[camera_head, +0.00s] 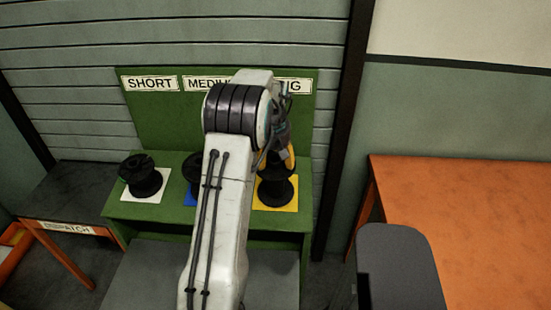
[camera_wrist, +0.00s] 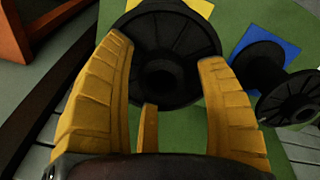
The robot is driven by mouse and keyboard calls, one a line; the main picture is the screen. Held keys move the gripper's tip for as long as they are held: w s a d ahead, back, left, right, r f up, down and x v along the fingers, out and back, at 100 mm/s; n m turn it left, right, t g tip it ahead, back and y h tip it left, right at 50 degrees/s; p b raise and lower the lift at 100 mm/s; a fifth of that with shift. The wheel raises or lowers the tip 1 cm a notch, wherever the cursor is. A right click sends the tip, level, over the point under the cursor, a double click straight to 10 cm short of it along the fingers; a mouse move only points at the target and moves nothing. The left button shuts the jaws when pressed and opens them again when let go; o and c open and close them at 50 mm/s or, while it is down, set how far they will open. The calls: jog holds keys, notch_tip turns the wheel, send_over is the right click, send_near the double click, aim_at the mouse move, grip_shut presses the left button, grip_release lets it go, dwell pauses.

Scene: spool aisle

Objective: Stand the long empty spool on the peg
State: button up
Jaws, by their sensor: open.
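The long spool is a black spool (camera_head: 276,192) standing upright on a yellow square under the partly covered LONG sign (camera_head: 296,87). In the wrist view its round black flange and dark centre hole (camera_wrist: 165,75) fill the middle. My gripper (camera_wrist: 165,53) is open and empty, with ribbed yellow fingers to the left and right of the near flange. Whether the fingers touch it I cannot tell. In the head view my gripper (camera_head: 288,158) is just above the spool, mostly hidden by my arm. I cannot make out a peg in either view.
A black spool (camera_head: 142,177) stands on a white square under the SHORT sign. Another spool (camera_wrist: 270,75) stands by a blue square, mostly hidden in the head view. A dark DISPATCH table (camera_head: 75,190) is at left, an orange table (camera_head: 460,190) at right.

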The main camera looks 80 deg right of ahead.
notch_tip(320, 180, up, 12)
jog(key=a, duration=0.2)
dwell(0.4)
jog(key=shift+f, duration=0.1)
dwell(0.6)
